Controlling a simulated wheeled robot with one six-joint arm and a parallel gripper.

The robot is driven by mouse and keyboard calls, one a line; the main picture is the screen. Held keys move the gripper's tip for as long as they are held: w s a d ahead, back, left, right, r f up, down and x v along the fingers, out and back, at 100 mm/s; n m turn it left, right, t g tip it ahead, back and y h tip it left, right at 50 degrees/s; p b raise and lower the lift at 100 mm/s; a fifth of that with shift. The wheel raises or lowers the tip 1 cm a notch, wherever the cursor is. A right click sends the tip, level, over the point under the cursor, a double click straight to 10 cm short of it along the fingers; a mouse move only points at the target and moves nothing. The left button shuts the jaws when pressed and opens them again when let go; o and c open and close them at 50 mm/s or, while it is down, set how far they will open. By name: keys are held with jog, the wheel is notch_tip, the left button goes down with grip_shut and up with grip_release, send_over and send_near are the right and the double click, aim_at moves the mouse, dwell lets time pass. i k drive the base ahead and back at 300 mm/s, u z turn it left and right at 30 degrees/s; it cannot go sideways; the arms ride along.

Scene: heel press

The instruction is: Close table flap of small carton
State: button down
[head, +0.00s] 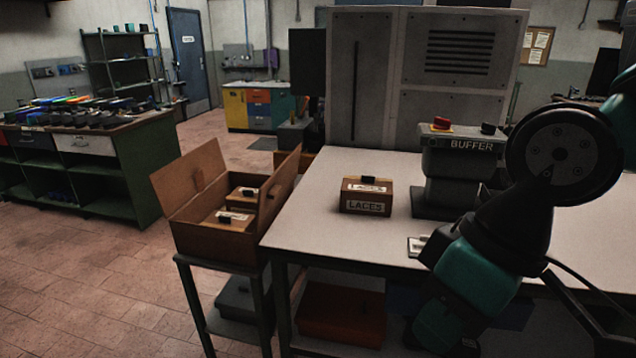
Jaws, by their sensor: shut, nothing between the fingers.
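The small open carton (214,243) is brown and stands on a dark stand left of the table. Its table-side flap (283,183) stands up steeply along the right side, next to the table edge. Inside lie small brown boxes with white labels and dark knobs (248,191). My arm comes in from the right and bends down in front of the table. I cannot make out my gripper; the arm's lower end leaves the picture at the bottom.
A box marked LACES (367,196) sits on the white table (320,229), apart from the carton. A BUFFER machine (456,170) with a red button stands right of it. A tall grey cabinet (418,75) is behind. Tabletop between the carton and the LACES box is clear.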

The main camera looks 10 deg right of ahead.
aim_at(270, 193)
jog(key=z, duration=0.1)
jog(key=i, duration=1.05)
jog(key=u, duration=0.6)
